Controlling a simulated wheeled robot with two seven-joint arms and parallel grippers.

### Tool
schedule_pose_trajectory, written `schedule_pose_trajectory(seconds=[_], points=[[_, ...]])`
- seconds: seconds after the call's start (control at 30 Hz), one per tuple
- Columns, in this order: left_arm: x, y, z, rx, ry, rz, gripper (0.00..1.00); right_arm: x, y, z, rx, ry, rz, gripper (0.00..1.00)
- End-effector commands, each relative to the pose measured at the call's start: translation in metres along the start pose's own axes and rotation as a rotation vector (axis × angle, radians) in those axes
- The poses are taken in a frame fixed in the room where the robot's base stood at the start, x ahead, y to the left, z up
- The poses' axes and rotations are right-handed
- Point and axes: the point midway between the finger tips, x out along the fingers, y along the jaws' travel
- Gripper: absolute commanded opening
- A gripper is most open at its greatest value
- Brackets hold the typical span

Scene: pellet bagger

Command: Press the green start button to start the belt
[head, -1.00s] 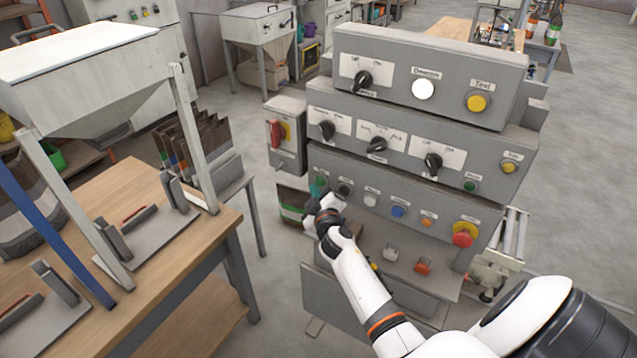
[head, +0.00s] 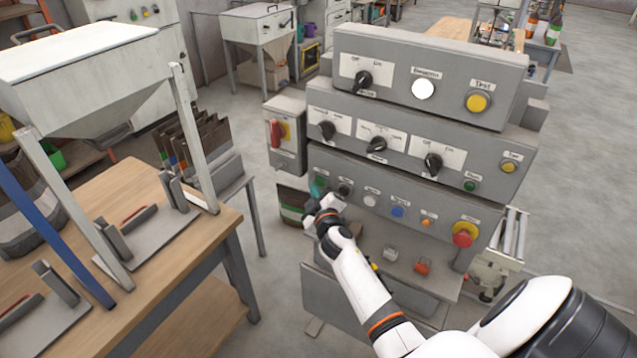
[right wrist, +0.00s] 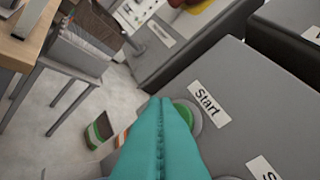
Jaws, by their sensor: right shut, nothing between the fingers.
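The green start button (right wrist: 187,113) sits in a grey ring on the grey panel, beside a label reading "Start", in the right wrist view. My right gripper (right wrist: 163,102) has its teal fingers shut together with nothing between them. Its tips lie over the button's left edge in that view; I cannot tell whether they touch it. In the head view my right gripper (head: 317,190) is at the left end of the console's lower button row, where the button is largely hidden. My left gripper is not in view.
The console (head: 420,165) carries black selector knobs and other buttons, including a red emergency-style button (head: 464,234) on yellow. A box with a red switch (head: 276,133) stands at its left. A wooden table (head: 150,225) is further left. Rollers (head: 512,236) show behind the console's right side.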

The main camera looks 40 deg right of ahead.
Motion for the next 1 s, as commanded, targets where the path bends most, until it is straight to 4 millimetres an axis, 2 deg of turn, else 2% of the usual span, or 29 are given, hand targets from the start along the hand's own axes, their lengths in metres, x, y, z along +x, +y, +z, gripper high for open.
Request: schedule_pose_trajectory(seconds=[1.0], points=[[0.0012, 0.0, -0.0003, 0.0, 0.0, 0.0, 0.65, 0.0063, -0.0049, -0.0046, 0.0, 0.0, 0.0, 0.0]])
